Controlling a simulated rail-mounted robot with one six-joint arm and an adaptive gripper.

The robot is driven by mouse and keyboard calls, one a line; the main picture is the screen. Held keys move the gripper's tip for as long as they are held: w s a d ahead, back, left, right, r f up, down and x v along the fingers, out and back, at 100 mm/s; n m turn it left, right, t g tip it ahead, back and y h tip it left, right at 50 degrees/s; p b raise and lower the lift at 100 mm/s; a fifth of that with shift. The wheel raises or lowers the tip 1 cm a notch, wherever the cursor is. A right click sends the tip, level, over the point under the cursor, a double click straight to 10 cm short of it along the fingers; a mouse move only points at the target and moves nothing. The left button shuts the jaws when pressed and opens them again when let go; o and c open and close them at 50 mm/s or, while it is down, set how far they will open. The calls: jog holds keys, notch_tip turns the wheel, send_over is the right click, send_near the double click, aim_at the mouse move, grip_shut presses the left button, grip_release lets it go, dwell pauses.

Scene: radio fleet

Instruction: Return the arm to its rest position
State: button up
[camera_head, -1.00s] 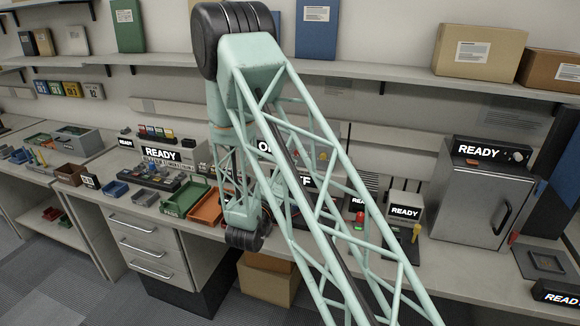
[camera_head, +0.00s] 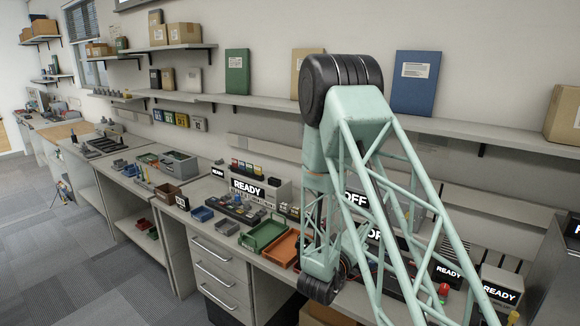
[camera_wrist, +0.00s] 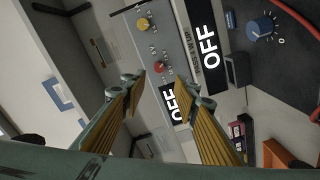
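My mint-green lattice arm (camera_head: 382,185) rises from the lower right of the head view to a large black joint and folds down over the bench. My gripper is not clearly visible there, being hidden by the arm. In the wrist view my gripper (camera_wrist: 163,88) has its two yellow-ribbed fingers spread apart with nothing between them. Beyond the fingertips is a grey device panel with OFF displays (camera_wrist: 209,46), a yellow knob (camera_wrist: 143,24) and a red knob (camera_wrist: 160,67). I cannot tell the exact gap to the panel.
The bench holds a READY unit (camera_head: 262,192), a green tray (camera_head: 263,236) and an orange tray (camera_head: 283,250) left of my arm. A wall shelf (camera_head: 260,101) with upright folders runs behind the arm. Open floor (camera_head: 75,240) lies at the left. A blue knob (camera_wrist: 262,27) shows in the wrist view.

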jog(key=a+r+m+g+y, duration=0.1)
jog(key=a+r+m+y, duration=0.1)
jog(key=a+r+y, duration=0.45)
jog(key=s+a+r+m+g+y, duration=0.15)
jog(key=s+a+r, duration=0.25)
jog(key=s+r, duration=0.45)
jog(key=s+a+r+n+g+y, duration=0.1)
jog(key=s+a+r+g+y, duration=0.15)
jog(key=s+r, duration=0.6)
jog(key=s+d+m+g, duration=0.1)
jog(key=s+d+g, duration=0.1)
jog(key=s, duration=1.8)
jog(key=s+d+m+g, duration=0.1)
jog(key=s+g, duration=0.1)
jog(key=s, duration=1.8)
jog(key=shift+s+d+g, duration=0.3)
jog(key=shift+d+g, duration=0.05)
jog(key=shift+g, duration=0.05)
jog(key=shift+f, duration=0.1)
